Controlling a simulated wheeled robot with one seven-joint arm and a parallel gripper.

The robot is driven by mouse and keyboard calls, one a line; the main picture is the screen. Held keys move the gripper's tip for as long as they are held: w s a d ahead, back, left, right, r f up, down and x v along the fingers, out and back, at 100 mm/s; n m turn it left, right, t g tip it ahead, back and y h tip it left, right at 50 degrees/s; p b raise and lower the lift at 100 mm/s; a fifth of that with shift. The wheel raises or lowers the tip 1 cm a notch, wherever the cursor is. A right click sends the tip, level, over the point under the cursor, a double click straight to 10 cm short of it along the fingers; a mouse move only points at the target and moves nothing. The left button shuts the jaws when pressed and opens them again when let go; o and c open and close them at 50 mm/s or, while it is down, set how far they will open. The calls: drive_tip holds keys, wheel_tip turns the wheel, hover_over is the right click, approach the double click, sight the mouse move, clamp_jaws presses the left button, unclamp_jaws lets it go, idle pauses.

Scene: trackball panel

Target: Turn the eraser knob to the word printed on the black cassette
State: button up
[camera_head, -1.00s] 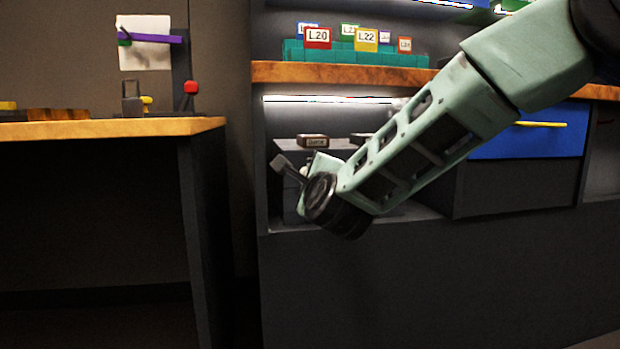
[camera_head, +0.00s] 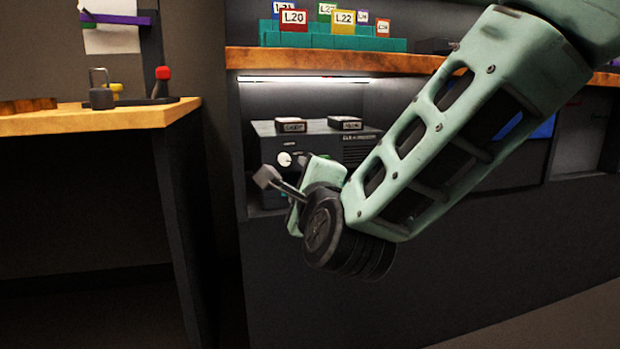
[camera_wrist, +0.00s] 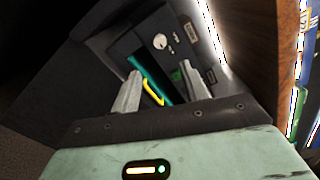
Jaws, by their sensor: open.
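The eraser is a dark box (camera_head: 362,149) in the lit shelf bay, partly hidden by my arm in the head view. Its white round knob (camera_head: 285,159) is on the front face, and it also shows in the wrist view (camera_wrist: 160,41). Two dark cassettes lie on top, one at left (camera_head: 290,125) and one at right (camera_head: 345,123). Their pale labels are too small to read surely, and I cannot tell which is the black one. My gripper (camera_wrist: 157,88) is open in the wrist view, its fingers apart and short of the eraser front.
A yellow loop (camera_wrist: 152,91) and a teal strip (camera_wrist: 148,75) show between and beyond my fingers. Above the bay is a wooden shelf (camera_head: 330,59) with a teal rack (camera_head: 300,40) of coloured cards. A wooden table (camera_head: 100,119) stands at left, with a dark gap beside the shelf unit.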

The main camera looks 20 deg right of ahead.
drive_tip(key=s+p, duration=0.1)
drive_tip(key=s, duration=0.4)
drive_tip(key=shift+s, duration=0.4)
drive_tip(key=s+a+f+n+g+y+p, duration=0.25)
drive_tip(key=s+a+n+g+p, duration=0.2)
drive_tip(key=n, duration=0.35)
drive_tip(key=s+a+f+n+g+y+p, duration=0.1)
drive_tip(key=s+a+n+g+y+p, duration=0.2)
drive_tip(key=s+n+g, duration=0.45)
drive_tip(key=s+d+n+g+h+p, duration=0.55)
drive_tip(key=s+d+n, duration=0.35)
drive_tip(key=n, duration=0.5)
wheel_tip(320, 180, up, 38)
drive_tip(key=s+p, duration=0.1)
drive_tip(key=p, duration=3.6)
drive_tip(key=shift+s+a+f+y, duration=0.15)
drive_tip(key=shift+s+y, duration=0.15)
drive_tip(key=shift+s, duration=0.05)
